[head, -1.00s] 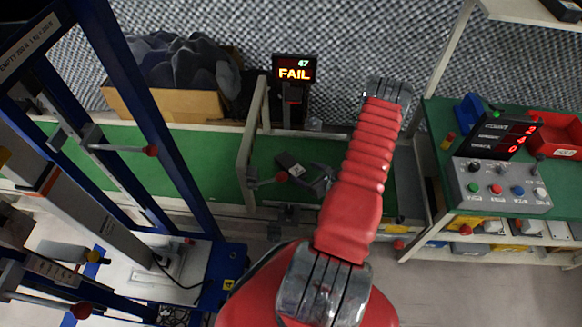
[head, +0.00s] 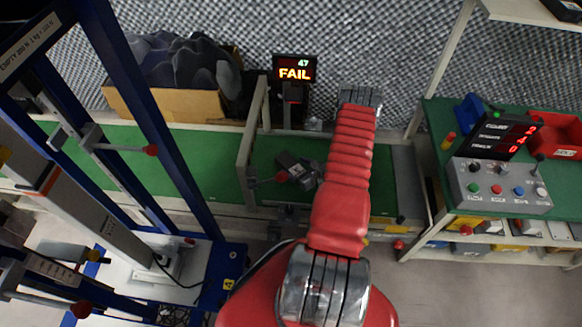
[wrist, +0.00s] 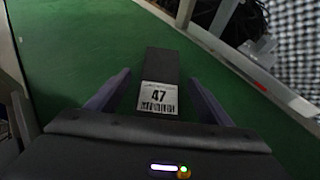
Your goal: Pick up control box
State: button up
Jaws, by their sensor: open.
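The control box, a dark oblong block with a white label reading 47, lies on the green belt. It shows in the wrist view (wrist: 161,66) and small in the head view (head: 287,160). My gripper (wrist: 160,76) is open, with one finger on each side of the box's labelled end. A gap shows between each finger and the box. In the head view my gripper (head: 309,175) is beside and partly over the box, and my red arm hides part of the belt to its right.
A display reading FAIL (head: 294,70) stands behind the belt. A grey button panel (head: 502,187) and red bin (head: 560,137) sit on the right bench.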

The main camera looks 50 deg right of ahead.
aim_at(291, 164)
jog(key=shift+x, duration=2)
jog(key=shift+c, duration=0.2)
jog(key=c, duration=1.4)
jog(key=shift+c, duration=0.2)
jog(key=shift+d+r, duration=0.1)
jog(key=shift+r, duration=0.05)
jog(key=shift+r, duration=4.85)
